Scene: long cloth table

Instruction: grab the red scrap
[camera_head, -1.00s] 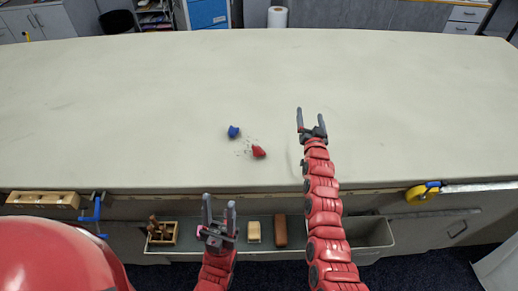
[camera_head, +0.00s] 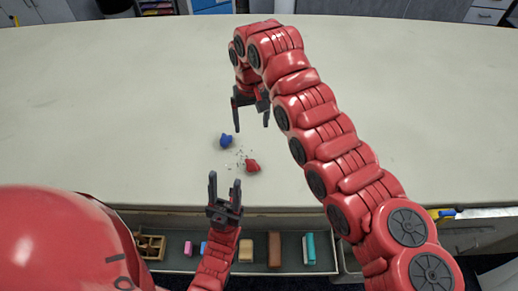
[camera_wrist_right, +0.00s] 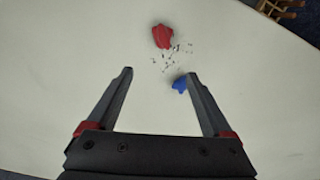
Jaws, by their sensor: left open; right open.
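The red scrap (camera_head: 252,166) lies on the cloth table near its front edge. In the right wrist view the red scrap (camera_wrist_right: 162,37) is beyond the fingertips, slightly right of the middle. A blue scrap (camera_head: 226,140) lies just behind and left of it; in the wrist view this blue scrap (camera_wrist_right: 180,84) is close to the right fingertip. My right gripper (camera_head: 251,122) is open and empty, pointing down above the table behind both scraps. My left gripper (camera_head: 225,190) is open and empty, at the table's front edge, in front of the red scrap and a little left.
Small dark crumbs (camera_head: 239,158) lie between the scraps. A grey trough (camera_head: 180,264) along the front edge holds a wooden holder (camera_head: 150,247) and several blocks. The rest of the cloth table (camera_head: 110,110) is clear.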

